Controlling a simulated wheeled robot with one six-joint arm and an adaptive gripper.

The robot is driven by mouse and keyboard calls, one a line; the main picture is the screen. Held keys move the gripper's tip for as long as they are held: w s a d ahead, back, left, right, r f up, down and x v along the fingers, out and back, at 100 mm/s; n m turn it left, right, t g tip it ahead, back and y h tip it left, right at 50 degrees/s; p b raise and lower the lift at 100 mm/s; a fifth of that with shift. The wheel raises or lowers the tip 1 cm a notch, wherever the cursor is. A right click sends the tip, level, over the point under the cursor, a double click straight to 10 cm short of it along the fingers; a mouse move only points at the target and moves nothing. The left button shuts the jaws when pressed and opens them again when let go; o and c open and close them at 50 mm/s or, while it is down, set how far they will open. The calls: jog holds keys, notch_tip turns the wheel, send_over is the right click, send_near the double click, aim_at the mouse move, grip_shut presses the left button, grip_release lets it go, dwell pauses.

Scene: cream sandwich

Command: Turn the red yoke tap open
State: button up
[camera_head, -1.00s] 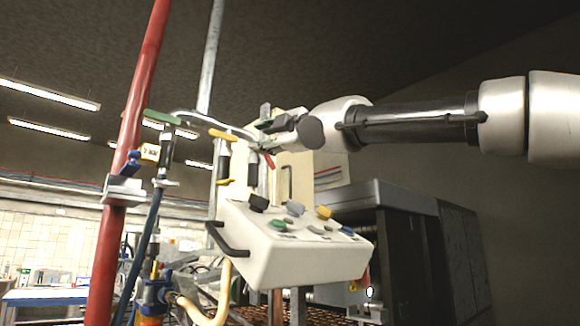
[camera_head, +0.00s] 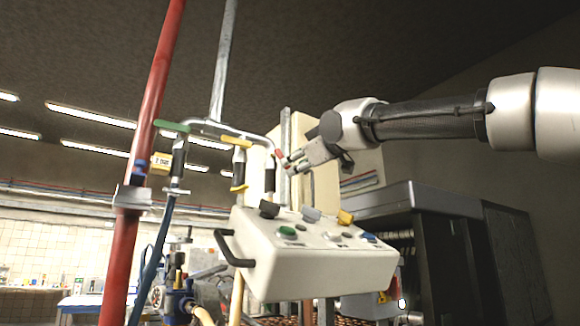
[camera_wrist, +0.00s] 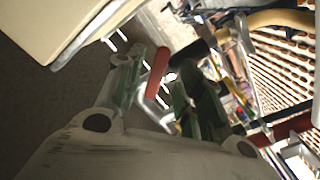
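The red yoke tap's handle (camera_head: 279,154) shows at the right end of the grey pipe manifold, above a black-sleeved valve, in the head view. My gripper (camera_head: 287,162) is just to its right, fingers pointing left toward it. In the wrist view the red handle (camera_wrist: 157,72) lies in the gap between the two green-padded fingers (camera_wrist: 160,95). The fingers are apart, so the gripper is open. I cannot tell whether either finger touches the handle. The tap's stem is mostly hidden in the wrist view.
A yellow tap handle (camera_head: 237,142) and a green one (camera_head: 172,127) sit to the left on the same manifold. A white control box (camera_head: 315,262) with knobs is below. A cream cabinet (camera_head: 360,160) stands close behind my gripper. A red pipe (camera_head: 128,200) rises at left.

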aim_at(287, 167)
jog(key=shift+x, duration=1.85)
jog(key=shift+c, duration=0.5)
grip_shut()
jog(key=shift+s, duration=0.1)
jog(key=shift+s+a+f+m, duration=0.15)
jog(key=shift+s+a+m, duration=0.2)
jog(key=shift+m, duration=0.9)
jog(key=shift+s+a+f+m, duration=0.2)
jog(key=shift+a+m, duration=0.25)
jog(key=shift+m, duration=0.85)
jog(key=shift+s+a+f+m, duration=0.2)
jog(key=shift+a+m, duration=0.15)
jog(key=shift+m, duration=0.9)
